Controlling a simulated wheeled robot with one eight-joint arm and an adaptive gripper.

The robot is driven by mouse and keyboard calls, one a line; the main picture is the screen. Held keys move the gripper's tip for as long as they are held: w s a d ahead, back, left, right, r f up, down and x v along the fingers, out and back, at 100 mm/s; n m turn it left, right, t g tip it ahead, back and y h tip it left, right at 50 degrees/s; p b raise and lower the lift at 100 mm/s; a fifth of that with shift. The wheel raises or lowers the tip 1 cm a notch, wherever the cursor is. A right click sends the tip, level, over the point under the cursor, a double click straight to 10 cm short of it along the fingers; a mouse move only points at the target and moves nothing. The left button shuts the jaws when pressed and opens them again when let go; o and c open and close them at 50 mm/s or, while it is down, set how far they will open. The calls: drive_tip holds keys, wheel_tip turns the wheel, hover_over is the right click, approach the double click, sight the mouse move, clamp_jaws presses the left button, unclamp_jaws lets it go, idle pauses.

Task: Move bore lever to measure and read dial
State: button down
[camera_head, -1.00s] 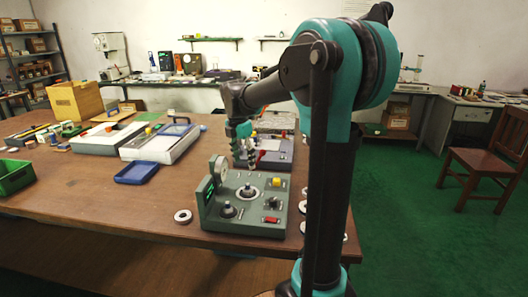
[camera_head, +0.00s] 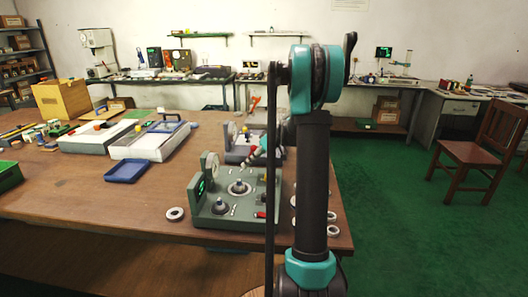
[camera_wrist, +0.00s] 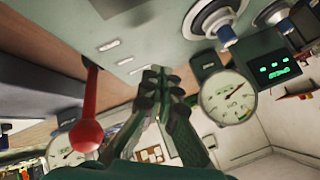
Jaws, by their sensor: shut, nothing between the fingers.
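The green gauge station (camera_head: 215,219) stands near the table's front edge, with a round dial (camera_head: 210,167) at its left and two round posts on top. In the wrist view, a lever with a red ball knob (camera_wrist: 86,134) hangs left of my gripper (camera_wrist: 164,78), apart from it. My gripper is shut and empty, its fingers together near the panel. The station's white dial (camera_wrist: 228,97) and a lit green display (camera_wrist: 274,67) show to the right; the dial reading is too small to tell. In the head view my arm hides part of the station.
A second grey station (camera_head: 238,153) stands behind the green one; another dial (camera_wrist: 66,150) shows in the wrist view. A loose ring (camera_head: 175,214) lies left of the green station, several others to its right. A blue tray (camera_head: 127,171) lies farther left. Table front left is clear.

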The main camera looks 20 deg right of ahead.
drive_tip(key=d+m+t+y, duration=0.1)
drive_tip(key=d+m, duration=0.1)
drive_tip(key=d, duration=0.1)
drive_tip(key=w+d+m+t+y, duration=0.1)
drive_tip(key=d+m, duration=0.1)
drive_tip(key=d, duration=0.1)
drive_tip(key=d+m+t+y, duration=0.1)
drive_tip(key=d+m+y, duration=0.1)
drive_tip(key=d+m, duration=0.1)
drive_tip(key=shift+w+f, duration=0.15)
drive_tip(key=shift+w, duration=0.1)
drive_tip(key=s+d+r+m+t+y, duration=0.1)
drive_tip(key=s+d+m+t+y, duration=0.2)
drive_tip(key=d, duration=0.8)
drive_tip(key=m+t, duration=0.2)
drive_tip(key=m, duration=0.2)
drive_tip(key=shift+s+d, duration=0.3)
drive_tip(key=shift+s, duration=0.05)
drive_tip(key=shift+r, duration=0.1)
drive_tip(key=x, duration=1.4)
drive_tip(key=shift+a+r, duration=0.15)
drive_tip(key=shift+r, duration=0.1)
